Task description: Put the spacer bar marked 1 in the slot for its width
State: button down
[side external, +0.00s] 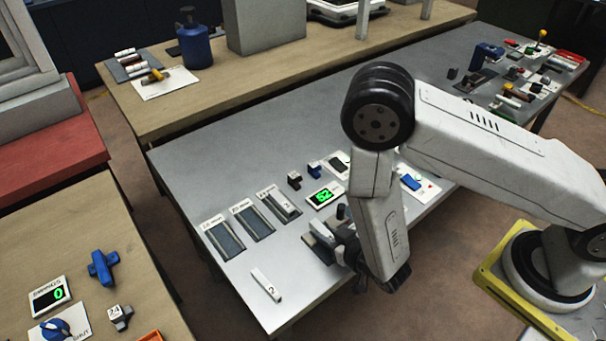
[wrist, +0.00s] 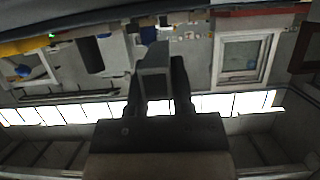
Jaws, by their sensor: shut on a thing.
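A white bar marked 2 (side external: 266,286) lies loose near the table's front left edge. A green-lit display (side external: 325,196) and small dark and blue blocks (side external: 314,170) stand behind my gripper.

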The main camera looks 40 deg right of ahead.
jog(key=shift+f, duration=1.25)
jog(key=shift+f, duration=0.1)
jog(key=shift+c, duration=2.4)
grip_release()
jog(key=shift+s, duration=0.1)
jog(key=shift+v, duration=3.85)
